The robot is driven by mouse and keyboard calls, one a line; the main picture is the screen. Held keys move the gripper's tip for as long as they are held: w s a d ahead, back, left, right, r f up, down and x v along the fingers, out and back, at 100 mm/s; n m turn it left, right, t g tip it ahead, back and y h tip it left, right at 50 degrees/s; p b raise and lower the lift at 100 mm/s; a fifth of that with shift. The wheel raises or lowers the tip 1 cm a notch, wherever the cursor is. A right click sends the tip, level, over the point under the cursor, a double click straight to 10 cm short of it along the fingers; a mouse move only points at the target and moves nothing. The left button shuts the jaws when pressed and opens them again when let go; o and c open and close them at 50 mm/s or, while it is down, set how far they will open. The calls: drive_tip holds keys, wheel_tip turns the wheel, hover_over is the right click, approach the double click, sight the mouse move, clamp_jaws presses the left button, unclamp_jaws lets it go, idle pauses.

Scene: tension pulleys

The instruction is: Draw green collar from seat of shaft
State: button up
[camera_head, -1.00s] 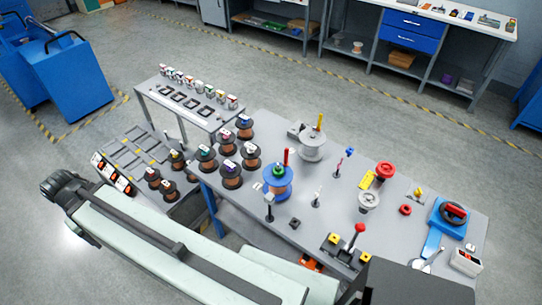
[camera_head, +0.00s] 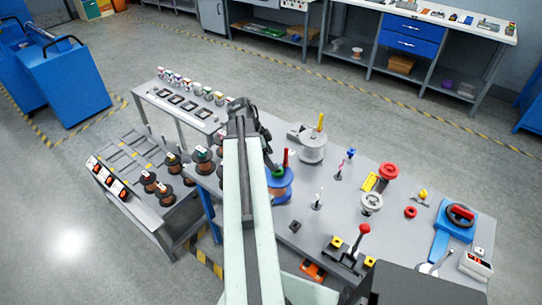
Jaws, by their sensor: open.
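The green collar (camera_head: 277,172) sits on top of the blue spool (camera_head: 280,184), around the foot of an upright red shaft (camera_head: 285,157). My gripper (camera_head: 268,160) is dark and small here, just up and left of the collar. It appears open, with nothing seen in it; whether it touches the collar cannot be told.
Thin posts, a red pulley (camera_head: 388,171) and a grey pulley (camera_head: 371,203) stand to the right. Copper spools (camera_head: 203,158) stand left of my arm. The table has free room right of the blue spool.

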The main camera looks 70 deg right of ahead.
drive_tip(key=b+x, duration=0.7)
drive_tip(key=shift+f, duration=0.35)
drive_tip(key=c, duration=1.4)
drive_tip(key=shift+c, duration=0.2)
